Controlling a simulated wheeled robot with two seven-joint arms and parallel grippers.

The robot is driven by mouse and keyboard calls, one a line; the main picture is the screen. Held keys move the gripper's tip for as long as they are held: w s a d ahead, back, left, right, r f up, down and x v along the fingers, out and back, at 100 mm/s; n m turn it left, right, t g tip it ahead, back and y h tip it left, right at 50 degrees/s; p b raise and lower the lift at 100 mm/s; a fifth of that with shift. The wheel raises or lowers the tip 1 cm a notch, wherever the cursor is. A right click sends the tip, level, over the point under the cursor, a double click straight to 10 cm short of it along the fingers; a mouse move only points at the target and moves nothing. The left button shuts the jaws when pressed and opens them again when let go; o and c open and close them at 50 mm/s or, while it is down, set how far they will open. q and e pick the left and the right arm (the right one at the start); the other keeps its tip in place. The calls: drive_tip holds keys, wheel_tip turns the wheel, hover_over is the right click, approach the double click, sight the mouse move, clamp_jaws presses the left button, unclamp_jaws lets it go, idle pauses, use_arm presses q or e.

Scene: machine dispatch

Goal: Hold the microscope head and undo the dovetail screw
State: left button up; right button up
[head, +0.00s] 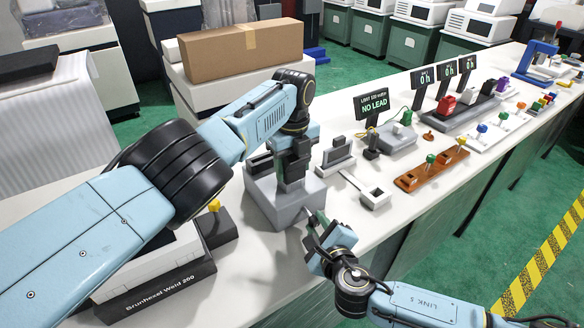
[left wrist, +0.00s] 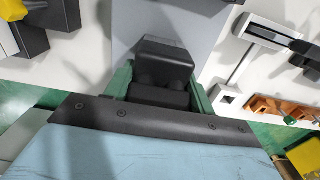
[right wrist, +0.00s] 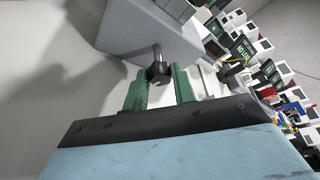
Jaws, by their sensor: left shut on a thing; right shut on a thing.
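The black microscope head (left wrist: 165,62) sits over a grey block-shaped base (head: 268,205) on the white bench. My left gripper (head: 291,172) comes from above and is shut on the head; its green fingers lie on both sides of it in the left wrist view. The dovetail screw (right wrist: 157,70) is a dark knob on a thin shaft that sticks out of the grey base. My right gripper (right wrist: 160,85) is shut on this knob, at the base's front side in the head view. The joint between head and base is largely hidden by my left gripper.
A black-and-white box marked Brunhexel Weld 200 (head: 160,280) stands left of the base. Right of it are a small grey stand (head: 338,158), a small open grey holder (head: 375,197) and an orange-brown tray (head: 432,170). A NO LEAD display (head: 373,104) stands behind.

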drive_tip(key=o, duration=1)
drive_tip(key=shift+c, duration=0.2)
drive_tip(key=shift+s+d, duration=0.6)
drive_tip(key=shift+s, duration=0.2)
drive_tip(key=shift+s+d, duration=0.6)
drive_tip(key=shift+s, duration=0.2)
